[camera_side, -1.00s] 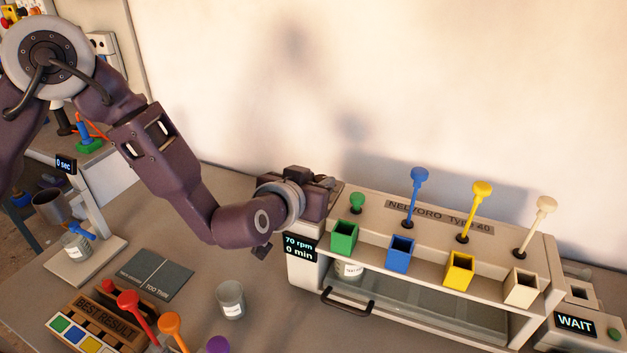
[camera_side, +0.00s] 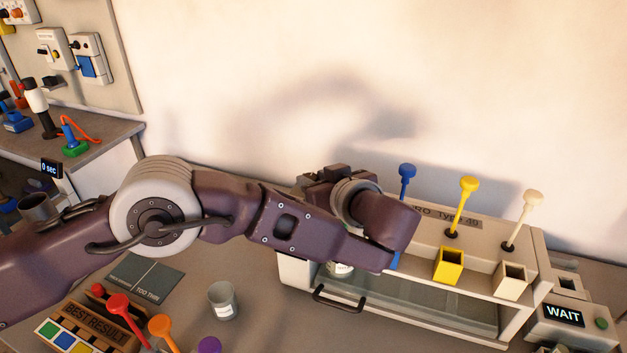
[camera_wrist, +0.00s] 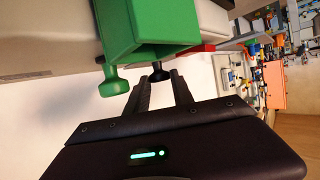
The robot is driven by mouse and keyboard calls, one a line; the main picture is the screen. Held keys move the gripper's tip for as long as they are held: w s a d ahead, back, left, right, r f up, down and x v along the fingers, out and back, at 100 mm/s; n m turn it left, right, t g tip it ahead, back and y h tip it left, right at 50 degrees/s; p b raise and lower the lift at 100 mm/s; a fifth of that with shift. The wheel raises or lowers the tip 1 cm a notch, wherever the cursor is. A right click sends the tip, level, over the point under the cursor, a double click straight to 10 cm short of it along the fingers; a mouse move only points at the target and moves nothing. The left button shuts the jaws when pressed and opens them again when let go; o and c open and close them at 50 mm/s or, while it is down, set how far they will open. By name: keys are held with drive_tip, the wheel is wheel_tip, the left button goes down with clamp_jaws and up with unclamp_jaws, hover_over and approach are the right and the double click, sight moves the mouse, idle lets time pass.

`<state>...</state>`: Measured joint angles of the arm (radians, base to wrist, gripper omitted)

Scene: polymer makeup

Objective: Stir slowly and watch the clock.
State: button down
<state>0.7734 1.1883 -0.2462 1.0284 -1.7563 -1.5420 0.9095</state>
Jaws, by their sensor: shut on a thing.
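My gripper (camera_wrist: 160,83) is shut on a small black knob (camera_wrist: 160,68), seen between the fingertips in the wrist view. A green square box (camera_wrist: 150,32) and a green round-ended knob (camera_wrist: 113,88) are close by. In the side view my arm hides the gripper and the left front of the beige stirring machine (camera_side: 525,255). Blue (camera_side: 407,173), yellow (camera_side: 467,188) and cream (camera_side: 533,200) stirrer handles stand upright on it. A cup (camera_side: 341,270) with a white label sits low inside, partly covered. The machine's rpm and minute display is hidden.
A screen reading WAIT (camera_side: 563,316) stands at the right, and a "0 sec" display (camera_side: 51,168) at the left. A BEST RESULT rack (camera_side: 85,318) is at front left.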

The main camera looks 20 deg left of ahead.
drive_tip(key=shift+w+a+f+n+g+y, duration=0.1)
drive_tip(key=shift+w+n+g+y, duration=0.05)
drive_tip(key=shift+n+g+y, duration=0.3)
idle(0.4)
drive_tip(key=c, duration=1.1)
unclamp_jaws()
